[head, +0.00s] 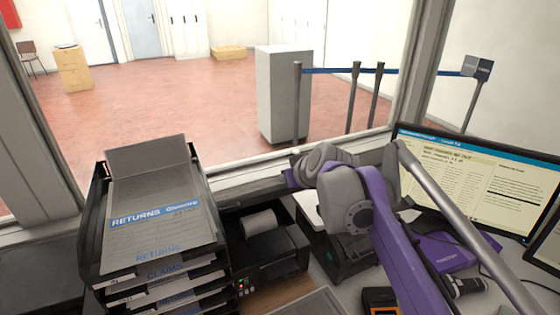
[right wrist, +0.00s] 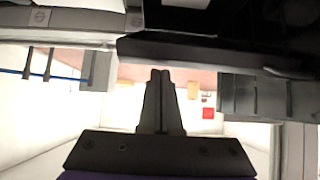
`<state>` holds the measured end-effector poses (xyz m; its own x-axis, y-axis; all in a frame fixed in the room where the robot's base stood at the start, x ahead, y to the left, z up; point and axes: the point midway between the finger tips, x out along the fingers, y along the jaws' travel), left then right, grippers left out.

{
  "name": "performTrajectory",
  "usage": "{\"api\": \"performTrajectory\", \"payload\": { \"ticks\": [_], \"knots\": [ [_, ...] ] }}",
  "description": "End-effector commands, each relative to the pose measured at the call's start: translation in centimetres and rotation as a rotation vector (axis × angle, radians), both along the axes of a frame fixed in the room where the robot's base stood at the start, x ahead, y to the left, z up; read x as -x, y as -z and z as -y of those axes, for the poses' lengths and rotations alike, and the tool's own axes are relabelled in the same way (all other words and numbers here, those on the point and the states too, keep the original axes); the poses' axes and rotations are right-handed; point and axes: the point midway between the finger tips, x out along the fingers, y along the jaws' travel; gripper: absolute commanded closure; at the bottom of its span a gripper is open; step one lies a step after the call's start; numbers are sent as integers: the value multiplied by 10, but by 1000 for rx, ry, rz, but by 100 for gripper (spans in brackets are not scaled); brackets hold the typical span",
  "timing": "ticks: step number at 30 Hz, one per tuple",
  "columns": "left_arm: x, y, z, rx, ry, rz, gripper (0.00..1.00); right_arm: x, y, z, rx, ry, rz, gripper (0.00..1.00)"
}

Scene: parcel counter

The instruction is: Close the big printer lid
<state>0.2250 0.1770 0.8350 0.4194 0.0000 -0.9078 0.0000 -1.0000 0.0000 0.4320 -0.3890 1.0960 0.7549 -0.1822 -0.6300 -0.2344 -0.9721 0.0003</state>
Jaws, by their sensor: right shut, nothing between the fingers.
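A black printer (head: 267,252) with a paper roll (head: 260,224) showing in its top stands on the counter right of the tray stack. A second dark printer-like machine (head: 338,262) with a pale top edge stands to its right, largely hidden by my right arm. I cannot tell how its lid stands. In the right wrist view my right gripper (right wrist: 160,76) has its fingers together and empty. A dark housing (right wrist: 200,48) lies close by its tips; contact cannot be told. In the head view the fingertips are hidden by the wrist. My left gripper is not in view.
A stack of black paper trays (head: 97,225) stands at left. A monitor (head: 485,180), a purple device (head: 440,250) and a black-and-orange handheld (head: 380,300) crowd the right side. The window sill (head: 255,180) runs behind. Little counter is free.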

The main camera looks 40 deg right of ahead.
Motion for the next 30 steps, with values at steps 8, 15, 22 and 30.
{"api": "performTrajectory", "payload": {
  "ticks": [8, 15, 22, 30],
  "knots": [
    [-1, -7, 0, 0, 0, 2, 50, 42, 57, -9, 52, 5, 222, 100],
    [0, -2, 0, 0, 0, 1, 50, 62, 108, -15, 52, 0, 214, 100],
    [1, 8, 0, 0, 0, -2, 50, 71, 145, -17, 52, -1, 213, 100],
    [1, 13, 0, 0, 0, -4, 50, 74, 164, -18, 51, -1, 212, 100]
  ]
}}
